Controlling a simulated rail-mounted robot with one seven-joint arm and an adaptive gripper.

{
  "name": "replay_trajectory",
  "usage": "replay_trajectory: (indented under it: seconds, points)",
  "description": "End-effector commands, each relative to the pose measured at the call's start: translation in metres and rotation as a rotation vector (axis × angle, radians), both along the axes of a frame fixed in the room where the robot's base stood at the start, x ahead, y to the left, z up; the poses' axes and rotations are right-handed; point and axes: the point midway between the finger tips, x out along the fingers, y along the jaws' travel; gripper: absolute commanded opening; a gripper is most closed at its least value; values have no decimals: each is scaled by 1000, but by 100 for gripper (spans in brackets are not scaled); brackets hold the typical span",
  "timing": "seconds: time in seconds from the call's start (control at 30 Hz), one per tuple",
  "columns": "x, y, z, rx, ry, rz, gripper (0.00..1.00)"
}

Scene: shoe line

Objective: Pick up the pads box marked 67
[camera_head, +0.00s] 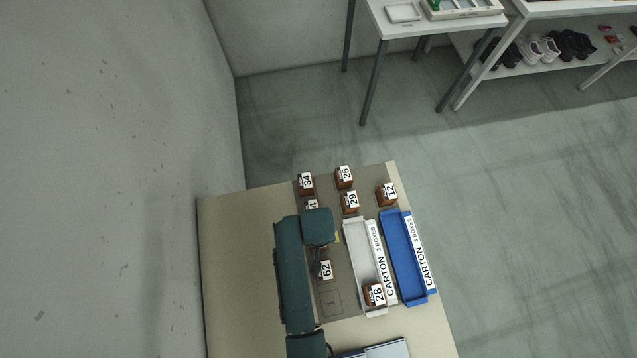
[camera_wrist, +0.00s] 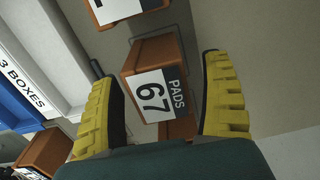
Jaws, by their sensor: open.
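The pads box marked 67 (camera_wrist: 150,88) is a small orange-brown box with a white and dark label, in the middle of the wrist view. My gripper (camera_wrist: 164,72) is open, with one yellow ribbed finger on each side of this box. A narrow gap shows between the box and the right finger; on the left I cannot tell whether finger and box touch. In the head view my green arm (camera_head: 291,260) reaches over the table, and the 67 label is not visible there.
Boxes marked 34 (camera_head: 306,184), 26 (camera_head: 344,177), 29 (camera_head: 350,202), 12 (camera_head: 387,193) and 62 (camera_head: 325,270) stand around my arm. Box 28 (camera_head: 374,294) sits in the white carton tray (camera_head: 356,240). A blue carton tray (camera_head: 398,245) lies beside it. The table's left part is clear.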

Motion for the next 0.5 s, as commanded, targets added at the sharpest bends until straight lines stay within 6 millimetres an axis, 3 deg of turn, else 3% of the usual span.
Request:
replay_trajectory:
  seconds: [0.13, 0.5]
  points:
    - [0, 0, 1, 0, 0, 0, 76]
    - [0, 0, 1, 0, 0, 0, 9]
